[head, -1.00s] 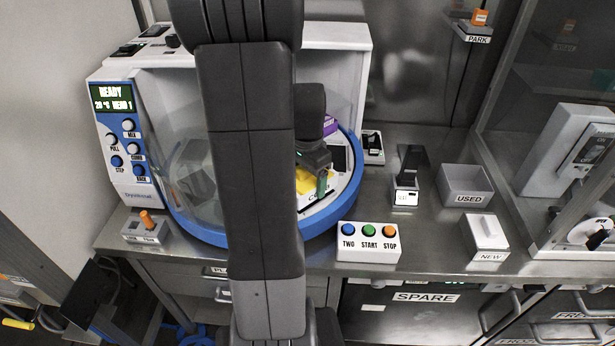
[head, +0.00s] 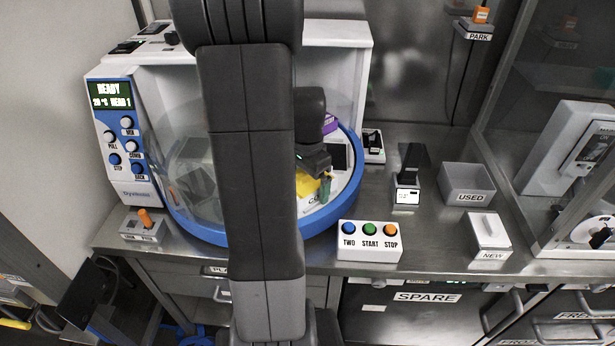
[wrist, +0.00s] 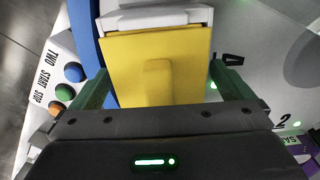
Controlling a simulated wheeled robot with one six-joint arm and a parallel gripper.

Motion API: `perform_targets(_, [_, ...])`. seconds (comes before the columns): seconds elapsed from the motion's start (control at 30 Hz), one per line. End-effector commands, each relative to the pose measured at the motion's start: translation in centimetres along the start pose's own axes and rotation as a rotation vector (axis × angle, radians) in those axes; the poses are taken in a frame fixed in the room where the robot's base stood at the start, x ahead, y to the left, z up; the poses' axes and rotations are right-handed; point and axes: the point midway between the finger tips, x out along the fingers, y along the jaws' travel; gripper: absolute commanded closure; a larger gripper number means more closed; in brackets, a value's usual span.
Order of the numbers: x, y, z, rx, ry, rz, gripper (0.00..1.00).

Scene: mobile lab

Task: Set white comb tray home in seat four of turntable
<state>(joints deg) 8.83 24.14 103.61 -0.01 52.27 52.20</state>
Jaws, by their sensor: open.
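In the wrist view a white piece with a yellow block (wrist: 157,50), apparently the white comb tray (wrist: 155,18), sits over the turntable (wrist: 255,50). My gripper (wrist: 158,78) is open, with one green finger on each side of the yellow block. I cannot tell whether the fingers touch it. In the head view the turntable's blue rim (head: 347,205) shows to the right of my arm, with the yellow part (head: 307,186) under my gripper (head: 318,190). A dark "4"-like mark lies beside the right finger. My arm hides much of the turntable and the seat under the tray.
A button box (head: 370,241) marked TWO, START, STOP stands close to the rim. A purple piece (head: 331,124) is on the turntable's far side.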

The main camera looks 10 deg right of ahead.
Motion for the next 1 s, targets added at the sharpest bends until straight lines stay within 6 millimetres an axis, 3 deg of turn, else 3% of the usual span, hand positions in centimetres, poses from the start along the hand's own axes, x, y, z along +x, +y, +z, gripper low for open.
perform_targets(0.17, [-1.5, -0.1, -0.1, 0.0, 0.003, -0.004, 0.0])
perform_targets(0.5, [-9.0, -0.1, -0.1, 0.0, 0.004, -0.006, 0.0])
perform_targets(0.7, [-12.4, -0.1, -0.1, 0.0, 0.003, -0.003, 0.0])
perform_targets(1.0, [-13.8, 0.0, 0.0, 0.0, 0.0, -0.001, 0.0])
